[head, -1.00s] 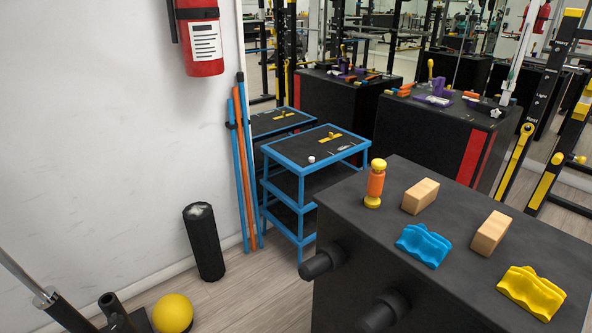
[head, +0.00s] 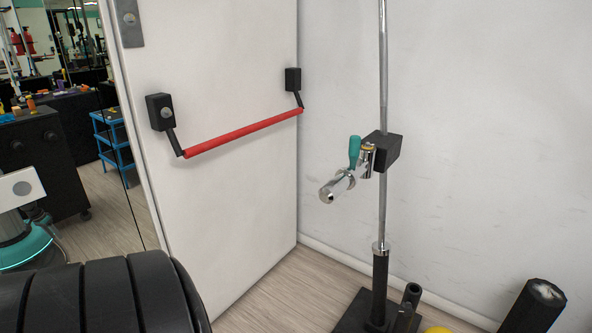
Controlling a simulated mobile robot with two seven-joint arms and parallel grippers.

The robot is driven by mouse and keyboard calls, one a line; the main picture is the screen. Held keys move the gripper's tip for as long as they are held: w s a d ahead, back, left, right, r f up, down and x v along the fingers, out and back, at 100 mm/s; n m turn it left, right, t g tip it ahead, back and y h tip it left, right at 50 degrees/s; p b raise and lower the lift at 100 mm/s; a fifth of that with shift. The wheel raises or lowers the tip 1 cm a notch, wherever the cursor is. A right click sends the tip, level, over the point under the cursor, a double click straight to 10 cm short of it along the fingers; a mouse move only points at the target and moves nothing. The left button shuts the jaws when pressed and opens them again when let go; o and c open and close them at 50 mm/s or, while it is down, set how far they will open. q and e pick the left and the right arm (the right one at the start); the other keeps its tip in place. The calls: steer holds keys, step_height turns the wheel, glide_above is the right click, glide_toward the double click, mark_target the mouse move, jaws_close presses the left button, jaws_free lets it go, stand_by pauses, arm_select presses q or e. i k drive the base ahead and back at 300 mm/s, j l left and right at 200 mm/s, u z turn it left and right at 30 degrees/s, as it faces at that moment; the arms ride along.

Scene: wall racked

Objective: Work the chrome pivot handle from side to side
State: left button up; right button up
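The chrome pivot handle (head: 338,186) sticks out toward the lower left from a black block (head: 388,152) on a tall upright steel pole (head: 383,75). It is a short thick cylinder with a rounded chrome joint near the block. A teal grip (head: 354,151) stands upright beside the joint. Nothing touches the handle. The pole rises from a black sleeve on a dark base (head: 352,312) on the floor. Neither of my grippers is in view.
A white door with a red push bar (head: 245,133) stands left of the pole. Black ridged round shapes (head: 95,300) fill the lower left. A black roller (head: 535,305) and part of a yellow ball (head: 437,329) are at lower right. A mirror is at far left.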

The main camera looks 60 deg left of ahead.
mark_target(361, 157)
steer(key=u, duration=1.45)
steer(key=i+j, duration=0.2)
